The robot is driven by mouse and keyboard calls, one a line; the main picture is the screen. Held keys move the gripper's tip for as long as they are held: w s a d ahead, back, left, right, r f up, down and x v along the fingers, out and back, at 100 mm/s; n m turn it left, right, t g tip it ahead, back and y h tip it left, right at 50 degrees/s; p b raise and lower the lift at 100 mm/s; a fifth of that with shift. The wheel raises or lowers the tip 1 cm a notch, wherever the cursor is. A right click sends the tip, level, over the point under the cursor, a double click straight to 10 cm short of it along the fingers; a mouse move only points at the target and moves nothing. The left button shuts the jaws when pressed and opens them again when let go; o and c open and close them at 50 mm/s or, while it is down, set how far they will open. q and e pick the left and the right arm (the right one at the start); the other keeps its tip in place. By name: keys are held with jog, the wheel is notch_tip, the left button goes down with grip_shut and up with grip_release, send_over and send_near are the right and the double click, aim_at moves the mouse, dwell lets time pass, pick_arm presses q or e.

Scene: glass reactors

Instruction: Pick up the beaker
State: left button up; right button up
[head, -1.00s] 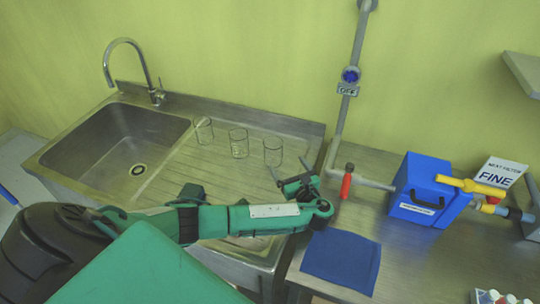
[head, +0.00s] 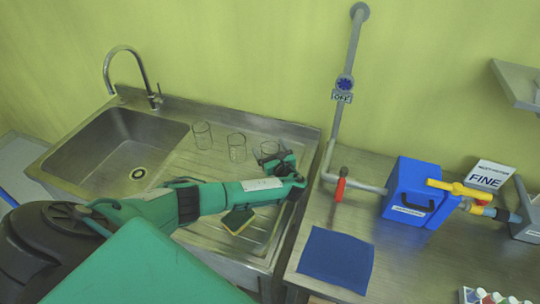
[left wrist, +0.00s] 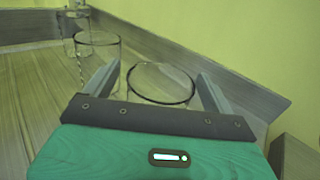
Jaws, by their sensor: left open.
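Three clear glass beakers stand in a row on the sink's drainboard: a left one (head: 202,134), a middle one (head: 237,147) and a right one (head: 269,148). My left gripper (head: 268,158) is open at the right beaker, which it partly hides in the head view. In the left wrist view the right beaker (left wrist: 160,84) stands upright between the two spread fingers, its rim facing the camera. I cannot tell whether a finger touches it. The middle beaker (left wrist: 98,50) is just beyond the left finger. My right gripper is not in view.
A steel sink basin (head: 95,150) with a tap (head: 135,65) is at the left. A sponge (head: 238,220) lies on the drainboard below my arm. A red-handled valve (head: 341,185), a blue box (head: 415,195) and a blue mat (head: 337,256) are on the right counter.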

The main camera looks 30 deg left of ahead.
pick_arm(q)
jog(key=shift+w+a, duration=0.35)
jog(key=shift+a, duration=0.15)
jog(key=shift+c, duration=0.5)
jog(key=c, duration=1)
jog(key=shift+r, duration=0.1)
